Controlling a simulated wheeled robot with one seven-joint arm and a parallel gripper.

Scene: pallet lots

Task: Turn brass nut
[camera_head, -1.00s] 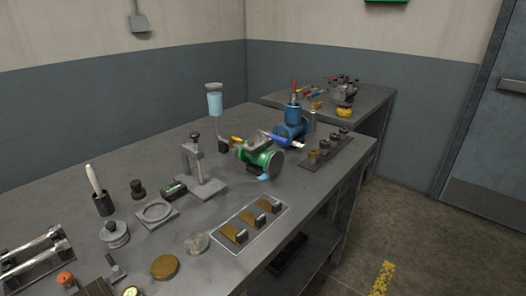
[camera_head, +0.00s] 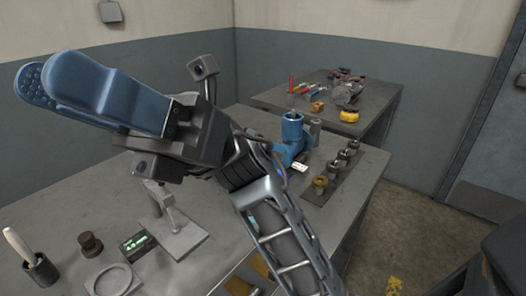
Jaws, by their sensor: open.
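A small brass-coloured piece (camera_head: 320,185), which looks like the brass nut, sits at the near end of a dark strip on the front bench. Another brass-coloured piece (camera_head: 318,106) stands on the back table; I cannot tell which one is the task's nut. My gripper (camera_head: 40,80) is raised at the upper left, well away from both, with its blue fingers pointing left. It is open and I see nothing held in it. My arm crosses the middle of the view and hides part of the bench, including where the green valve body stood.
A blue valve body (camera_head: 292,138) stands beside the strip (camera_head: 324,197), which carries several dark knobs. A grey stand (camera_head: 175,233), a small display box (camera_head: 137,243) and a ring plate (camera_head: 112,280) are below my gripper. A yellow item (camera_head: 349,116) lies on the back table (camera_head: 375,112).

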